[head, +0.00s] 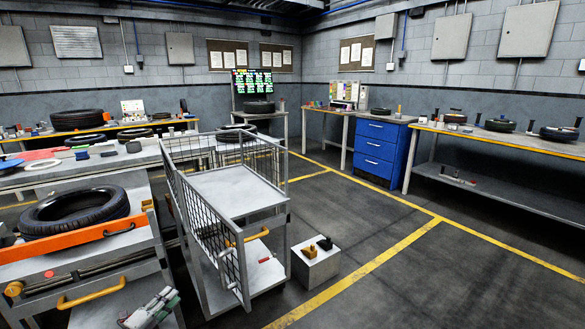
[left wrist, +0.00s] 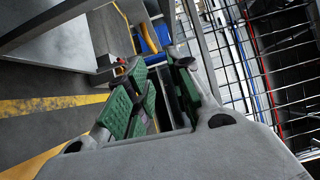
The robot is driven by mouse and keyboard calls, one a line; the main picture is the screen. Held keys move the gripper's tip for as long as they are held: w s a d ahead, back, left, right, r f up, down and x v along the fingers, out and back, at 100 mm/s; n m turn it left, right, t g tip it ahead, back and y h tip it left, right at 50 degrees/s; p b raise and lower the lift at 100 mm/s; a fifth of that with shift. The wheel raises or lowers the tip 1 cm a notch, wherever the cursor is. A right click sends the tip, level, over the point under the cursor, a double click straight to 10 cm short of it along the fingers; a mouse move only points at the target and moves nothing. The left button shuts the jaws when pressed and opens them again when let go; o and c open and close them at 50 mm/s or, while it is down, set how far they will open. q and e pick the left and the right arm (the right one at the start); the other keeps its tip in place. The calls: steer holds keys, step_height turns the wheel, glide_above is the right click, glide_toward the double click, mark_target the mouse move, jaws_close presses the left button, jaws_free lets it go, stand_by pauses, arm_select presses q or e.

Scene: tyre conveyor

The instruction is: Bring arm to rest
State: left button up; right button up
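My left gripper (head: 150,309) shows at the bottom edge of the head view, in front of the conveyor and left of the wire-sided cart (head: 238,188). Its grey fingers with green pads also show in the left wrist view (left wrist: 165,95). They stand apart with a gap between them, and I see nothing held there. My right gripper and arm are not in view. A black tyre (head: 75,211) lies flat on the conveyor behind an orange rail (head: 75,241), up and left of my left gripper.
The cart's mesh side (left wrist: 265,60) fills the right of the wrist view. A pale box (head: 315,264) with small yellow and black things stands right of the cart. A blue drawer cabinet (head: 380,150) and benches line the walls. The floor at right is clear.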

arm_select(q)
steer(key=s+f+n+g+y+p, duration=0.35)
steer(key=s+f+n, duration=0.25)
steer(key=s+f, duration=0.55)
steer(key=s+f+n+g+y+p, duration=0.4)
steer(key=s+f+n, duration=0.4)
steer(key=f, duration=0.6)
steer(key=s+d+f+n+g+p, duration=0.2)
steer(key=s+d+f, duration=0.1)
steer(key=s, duration=0.9)
steer(key=s+d+f+n+g+p, duration=0.2)
steer(key=s+d+f+g+p, duration=0.1)
steer(key=s, duration=0.9)
steer(key=s+d+f+n+g+p, duration=0.2)
steer(key=s+d+f+g, duration=0.1)
steer(key=s, duration=0.9)
steer(key=shift+s+d+f+p, duration=0.35)
steer(key=shift+d+f, duration=0.1)
steer(key=shift+f, duration=0.25)
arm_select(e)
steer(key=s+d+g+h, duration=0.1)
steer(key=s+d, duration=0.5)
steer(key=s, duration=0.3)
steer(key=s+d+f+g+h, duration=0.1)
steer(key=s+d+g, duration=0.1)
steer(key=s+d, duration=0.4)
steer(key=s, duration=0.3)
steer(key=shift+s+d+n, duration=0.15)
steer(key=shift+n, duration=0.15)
